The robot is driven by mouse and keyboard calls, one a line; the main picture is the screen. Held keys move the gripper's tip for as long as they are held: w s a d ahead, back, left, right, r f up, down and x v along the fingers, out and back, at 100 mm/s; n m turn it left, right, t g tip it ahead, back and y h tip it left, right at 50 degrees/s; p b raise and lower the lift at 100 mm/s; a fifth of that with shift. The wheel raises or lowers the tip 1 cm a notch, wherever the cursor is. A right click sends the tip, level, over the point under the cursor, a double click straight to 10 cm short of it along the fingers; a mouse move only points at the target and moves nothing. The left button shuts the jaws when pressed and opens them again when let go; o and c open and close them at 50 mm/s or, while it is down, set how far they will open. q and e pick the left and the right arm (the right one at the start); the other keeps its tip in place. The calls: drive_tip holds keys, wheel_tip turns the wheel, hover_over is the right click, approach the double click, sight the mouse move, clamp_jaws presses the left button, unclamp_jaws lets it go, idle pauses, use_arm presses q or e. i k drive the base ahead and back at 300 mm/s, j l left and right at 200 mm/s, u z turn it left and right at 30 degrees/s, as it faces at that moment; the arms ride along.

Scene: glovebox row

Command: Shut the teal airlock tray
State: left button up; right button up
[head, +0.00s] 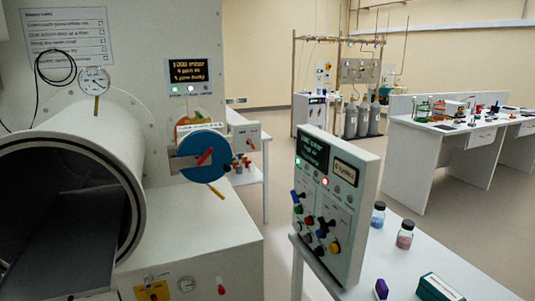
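I cannot make out a teal tray in the head view. A large white airlock cylinder (112,150) with a dark rim stands open at the left. A dark flat surface (50,250) shows inside it, and I cannot tell whether this is the tray. A smaller port with a blue round disc (205,156) and a red handle is on the white housing (185,215) to the right of the cylinder. Neither of my grippers is in view.
A control panel (330,200) with knobs stands upright on a white bench (395,265) at the right. Two small jars (404,234) and a dark green box (440,288) are on that bench. A gauge (95,80) tops the cylinder. Open floor lies behind the bench.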

sight(70, 253)
drive_tip(key=u, duration=1.5)
